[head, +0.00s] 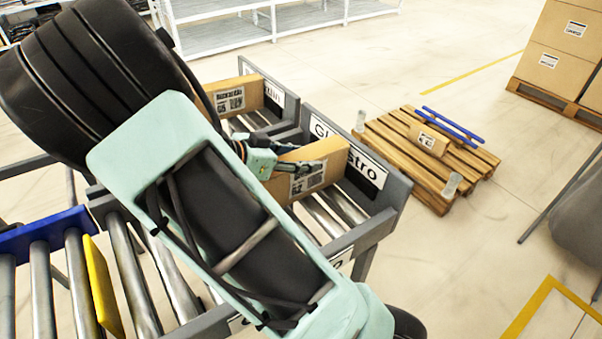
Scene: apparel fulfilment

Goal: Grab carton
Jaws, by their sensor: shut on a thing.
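A brown carton (327,166) with a white printed label stands in the right-hand grey bay at the end of the roller conveyor, in front of the white sign ending in "stro". My gripper (312,167) is shut on this carton, with its fingers at the carton's labelled side and top. My own arm covers much of the view and hides part of the carton's left end. A second brown carton (246,94) with a label stands in the left-hand bay, apart from my gripper.
Grey bay walls (385,222) surround the held carton, with bare rollers (335,207) below. A wooden pallet (390,150) with a small carton (428,139) lies on the floor to the right. Stacked cartons (560,55) stand far right. Open floor lies between.

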